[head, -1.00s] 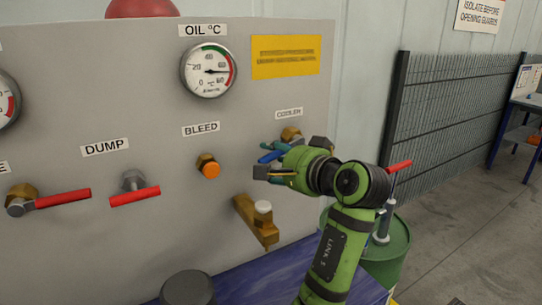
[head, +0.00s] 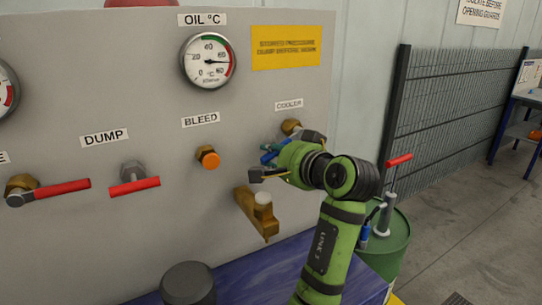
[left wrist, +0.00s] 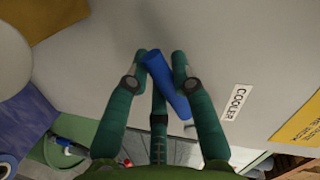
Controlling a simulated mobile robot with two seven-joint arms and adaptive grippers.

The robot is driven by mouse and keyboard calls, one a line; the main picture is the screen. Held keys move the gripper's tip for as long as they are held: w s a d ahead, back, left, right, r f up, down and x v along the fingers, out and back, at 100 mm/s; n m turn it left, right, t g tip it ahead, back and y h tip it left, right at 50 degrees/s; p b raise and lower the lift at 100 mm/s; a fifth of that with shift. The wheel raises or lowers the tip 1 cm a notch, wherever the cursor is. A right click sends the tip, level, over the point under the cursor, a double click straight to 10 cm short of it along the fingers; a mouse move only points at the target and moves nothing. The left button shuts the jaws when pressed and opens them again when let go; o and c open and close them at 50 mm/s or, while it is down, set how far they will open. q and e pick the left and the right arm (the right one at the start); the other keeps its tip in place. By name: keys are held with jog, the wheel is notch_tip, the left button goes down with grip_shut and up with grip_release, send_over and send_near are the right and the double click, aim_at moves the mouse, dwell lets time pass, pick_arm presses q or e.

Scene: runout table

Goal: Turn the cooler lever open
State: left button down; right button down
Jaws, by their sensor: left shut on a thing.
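The cooler lever is a blue handle (head: 268,157) on a brass valve (head: 291,126) under the COOLER label of the grey panel. In the head view most of it is hidden by my left gripper (head: 272,152). In the left wrist view the blue handle (left wrist: 165,84) lies at a slant between the teal fingers of my left gripper (left wrist: 160,62), which is shut on it. The lever's joint to the valve is hidden there. My right gripper is not in view.
A brass fitting (head: 257,214) sticks out of the panel below the gripper. An orange bleed knob (head: 208,157) and a red dump lever (head: 134,187) are to the left. A green drum (head: 392,250) stands at the right, before a mesh fence (head: 455,125).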

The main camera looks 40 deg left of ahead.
pick_arm(q)
jog(key=f+n+b, duration=0.1)
jog(key=w+f+n+t, duration=0.1)
jog(key=n, duration=0.1)
jog(key=shift+w+d+h+b, duration=0.2)
jog(key=shift+d+h+b, duration=0.1)
jog(key=shift+b, duration=0.05)
jog(key=c, duration=1)
grip_release()
jog(key=shift+r, duration=0.1)
